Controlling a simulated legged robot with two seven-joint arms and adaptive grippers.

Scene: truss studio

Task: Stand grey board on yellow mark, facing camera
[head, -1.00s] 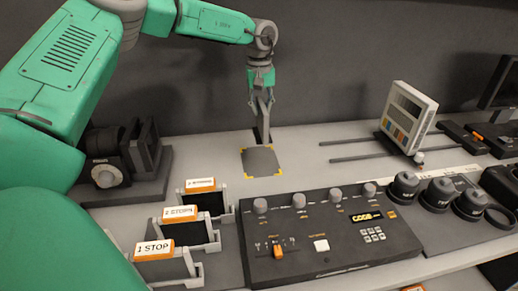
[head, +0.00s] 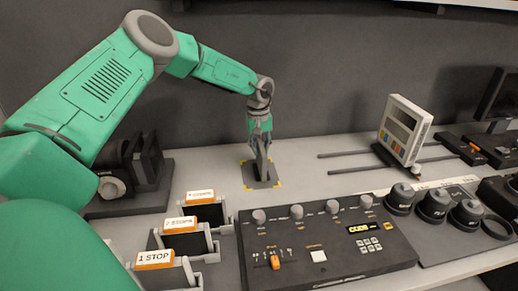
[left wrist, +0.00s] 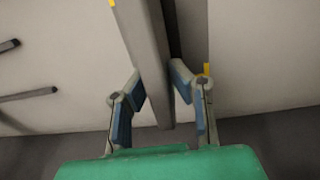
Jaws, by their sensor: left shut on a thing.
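The grey board (left wrist: 150,50) is seen nearly edge-on in the left wrist view, as a long bar between the fingers. My left gripper (left wrist: 158,92) is shut on it. In the head view the gripper (head: 261,148) points down over the yellow mark, a grey square (head: 272,182) with yellow corners on the table. The board (head: 261,170) shows there as a thin upright strip, mostly hidden by the fingers. It is over the square; I cannot tell whether its lower edge touches. My right gripper is not in view.
A control panel (head: 325,240) lies in front of the mark. Orange-topped filter holders (head: 183,225) stand at front left, a dark camera-like device (head: 115,165) at left. A white chart (head: 403,130) stands by rails at right; black lens-like cylinders (head: 435,203) are at front right.

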